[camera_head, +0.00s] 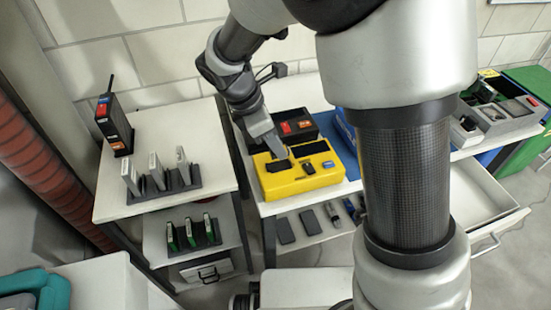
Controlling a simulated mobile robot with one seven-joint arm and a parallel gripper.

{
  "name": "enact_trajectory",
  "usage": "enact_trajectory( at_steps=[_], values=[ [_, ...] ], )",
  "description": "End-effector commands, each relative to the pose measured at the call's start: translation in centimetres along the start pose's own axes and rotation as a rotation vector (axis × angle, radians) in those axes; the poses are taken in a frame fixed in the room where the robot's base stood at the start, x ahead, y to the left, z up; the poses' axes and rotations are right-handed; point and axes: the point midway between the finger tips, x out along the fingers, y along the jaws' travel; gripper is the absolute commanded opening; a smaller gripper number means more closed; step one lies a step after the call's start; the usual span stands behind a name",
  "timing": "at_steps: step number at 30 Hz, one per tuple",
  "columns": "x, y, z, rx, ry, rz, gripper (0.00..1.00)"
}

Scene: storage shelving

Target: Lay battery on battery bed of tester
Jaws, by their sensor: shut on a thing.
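The yellow tester (312,183) stands on the white middle table, with dark recessed parts and a dark display on its top. My gripper (284,157) points down over the left part of the tester, close to its top. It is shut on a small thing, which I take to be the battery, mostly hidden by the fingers. A dark patch (278,166) lies right at the fingertips; I cannot tell whether it is the battery or the bed. Whether the held thing touches the tester is also unclear.
A black box with red buttons (292,126) stands behind the tester. A rack with upright cards (158,183) and a black radio-like unit (114,124) stand on the left table (205,135). Several dark items, including a flat one (285,231), lie on the shelf below. My arm hides the right-centre.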

Motion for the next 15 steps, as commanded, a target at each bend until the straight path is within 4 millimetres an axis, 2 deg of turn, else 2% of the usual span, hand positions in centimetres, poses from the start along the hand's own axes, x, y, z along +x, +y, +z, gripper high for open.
enact_trajectory(
  at_steps=[7,15],
  values=[
    [3.8,-0.1,-1.6,-0.003,0.000,-0.002,0.00],
    [4.0,0.0,-1.6,-0.001,0.000,0.000,0.00]
  ],
)
